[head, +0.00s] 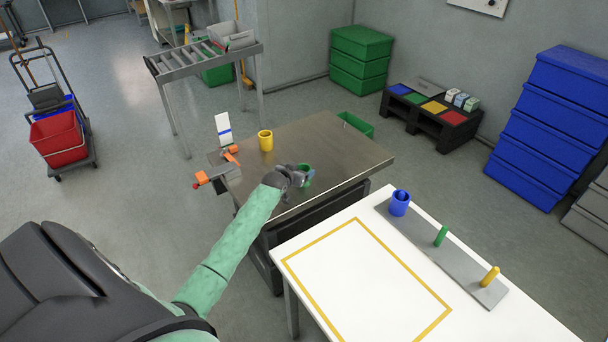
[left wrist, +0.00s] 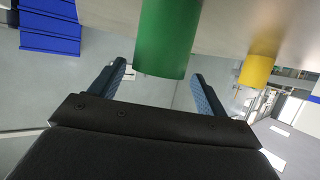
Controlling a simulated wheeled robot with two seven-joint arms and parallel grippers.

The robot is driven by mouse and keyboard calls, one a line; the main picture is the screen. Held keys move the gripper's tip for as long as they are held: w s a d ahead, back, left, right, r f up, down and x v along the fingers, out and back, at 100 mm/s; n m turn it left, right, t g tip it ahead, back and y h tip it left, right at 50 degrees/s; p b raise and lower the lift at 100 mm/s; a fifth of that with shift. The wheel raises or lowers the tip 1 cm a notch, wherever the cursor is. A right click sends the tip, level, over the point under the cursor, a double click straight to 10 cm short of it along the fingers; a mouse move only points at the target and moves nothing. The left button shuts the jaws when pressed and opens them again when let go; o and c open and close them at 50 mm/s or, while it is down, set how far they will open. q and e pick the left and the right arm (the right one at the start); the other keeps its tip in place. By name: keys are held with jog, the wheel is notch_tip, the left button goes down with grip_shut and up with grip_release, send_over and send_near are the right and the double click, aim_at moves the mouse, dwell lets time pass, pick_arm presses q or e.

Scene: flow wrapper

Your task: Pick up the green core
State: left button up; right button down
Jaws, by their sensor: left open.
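The green core (head: 308,173) stands on the steel table (head: 335,150), partly hidden by my left gripper (head: 301,172). In the left wrist view the green core (left wrist: 166,38) is a green cylinder in front of the open jaws. One finger shows on each side of its near end, with gaps between. My left gripper (left wrist: 160,72) is open and empty. I cannot tell exactly how deep the core is between the fingers. My right gripper is not in view.
A yellow core (head: 265,141) stands farther back on the steel table; it also shows in the left wrist view (left wrist: 257,69). The white table (head: 300,233) bears a grey rack (head: 463,257) with a blue core (head: 399,206), a green peg (head: 440,236) and a yellow peg (head: 489,277).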

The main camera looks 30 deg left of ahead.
aim_at(307, 166)
pick_arm(q)
jog(key=shift+w, duration=0.3)
jog(key=shift+w+p, duration=0.3)
jog(key=shift+p, duration=0.2)
jog(key=shift+p+x, duration=0.65)
jog(key=shift+x, duration=0.55)
jog(key=shift+w+f, duration=0.5)
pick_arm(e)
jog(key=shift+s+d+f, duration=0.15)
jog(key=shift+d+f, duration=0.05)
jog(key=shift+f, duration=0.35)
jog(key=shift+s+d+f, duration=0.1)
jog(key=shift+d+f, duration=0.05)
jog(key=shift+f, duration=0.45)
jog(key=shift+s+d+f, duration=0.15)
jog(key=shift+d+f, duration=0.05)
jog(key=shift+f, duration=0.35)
pick_arm(q)
jog(key=c, duration=1.1)
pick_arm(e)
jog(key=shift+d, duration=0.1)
pick_arm(q)
jog(key=shift+o, duration=0.2)
jog(key=shift+r, duration=0.1)
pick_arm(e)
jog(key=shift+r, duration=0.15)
